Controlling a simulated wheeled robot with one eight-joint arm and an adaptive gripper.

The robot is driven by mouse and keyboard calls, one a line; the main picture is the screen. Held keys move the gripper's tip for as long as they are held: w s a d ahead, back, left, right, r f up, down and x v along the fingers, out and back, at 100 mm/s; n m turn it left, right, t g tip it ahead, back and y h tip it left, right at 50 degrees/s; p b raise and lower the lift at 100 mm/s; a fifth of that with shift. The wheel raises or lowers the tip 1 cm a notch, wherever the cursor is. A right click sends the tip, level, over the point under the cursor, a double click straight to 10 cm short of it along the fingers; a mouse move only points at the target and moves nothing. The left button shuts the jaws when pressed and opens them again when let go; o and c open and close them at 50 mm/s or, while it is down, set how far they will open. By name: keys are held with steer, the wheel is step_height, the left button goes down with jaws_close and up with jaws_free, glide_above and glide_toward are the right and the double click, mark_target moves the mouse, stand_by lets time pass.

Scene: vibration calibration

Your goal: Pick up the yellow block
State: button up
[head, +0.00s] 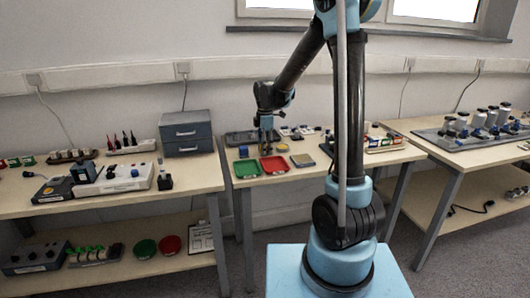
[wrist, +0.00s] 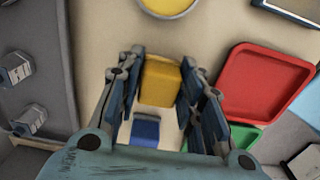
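The yellow block (wrist: 160,82) shows in the wrist view between the two fingers of my gripper (wrist: 160,75). The fingers stand on its left and right sides, with a narrow gap visible at the left; they look open. Contact on the right side is hard to tell. In the head view my gripper (head: 266,142) is low over the middle table, behind the trays. The yellow block cannot be made out clearly there.
A blue block (wrist: 146,130) lies near the yellow one. A red tray (wrist: 258,85) and green tray (wrist: 243,136) are to the right. A round yellow dish (wrist: 167,4) is at the top. A grey holder with metal bolts (wrist: 50,70) is at the left.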

steer(key=shift+c, duration=0.4)
step_height(320, 180, up, 10)
stand_by(0.5)
steer(key=shift+o, duration=0.9)
steer(key=shift+c, duration=0.4)
